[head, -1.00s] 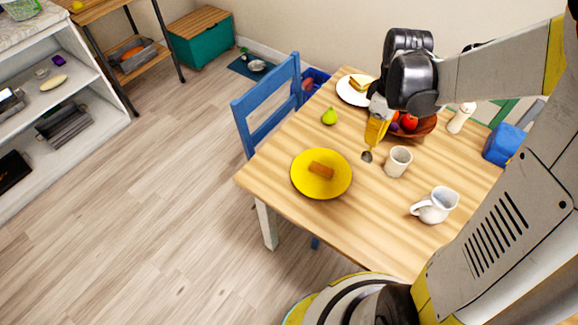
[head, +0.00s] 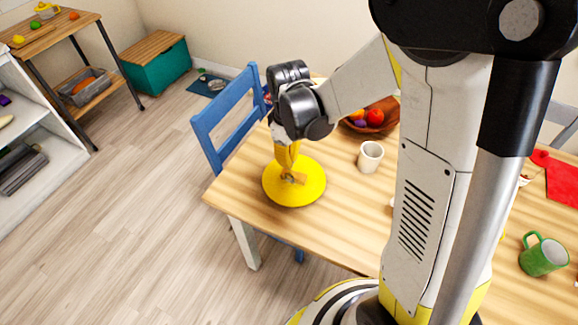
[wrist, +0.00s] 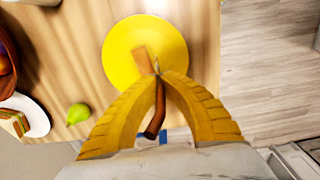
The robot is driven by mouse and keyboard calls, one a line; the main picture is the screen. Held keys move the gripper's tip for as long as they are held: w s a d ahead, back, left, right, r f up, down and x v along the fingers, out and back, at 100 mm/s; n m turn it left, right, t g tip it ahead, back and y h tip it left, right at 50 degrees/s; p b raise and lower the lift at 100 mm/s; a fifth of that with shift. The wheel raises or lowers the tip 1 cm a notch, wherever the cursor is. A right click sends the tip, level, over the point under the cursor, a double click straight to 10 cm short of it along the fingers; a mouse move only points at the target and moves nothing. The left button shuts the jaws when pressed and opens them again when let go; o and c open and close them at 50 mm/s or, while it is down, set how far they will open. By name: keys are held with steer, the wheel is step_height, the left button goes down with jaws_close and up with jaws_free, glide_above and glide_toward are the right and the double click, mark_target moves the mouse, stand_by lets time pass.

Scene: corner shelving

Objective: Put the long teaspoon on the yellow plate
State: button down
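The yellow plate (head: 311,188) lies near the left corner of the wooden table. My gripper (head: 288,170) is above it, pointing down, and hides part of it. In the wrist view, my gripper (wrist: 161,76) is shut on the long teaspoon (wrist: 154,122). The spoon's brown handle runs between the fingers and a small metal part shows past the tips, over the yellow plate (wrist: 120,60). Whether the spoon touches the plate I cannot tell.
A white cup (head: 370,156) stands right of the plate. A fruit bowl (head: 386,125) is behind it, partly hidden by my arm. A green pear (wrist: 78,113) and a white plate with a sandwich (wrist: 36,118) show in the wrist view. A blue chair (head: 228,125) is at the table's left edge.

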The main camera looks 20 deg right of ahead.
steer(key=shift+f, duration=0.85)
steer(key=shift+f+b, duration=0.1)
steer(key=shift+b, duration=0.2)
steer(key=c, duration=1.6)
jaws_free()
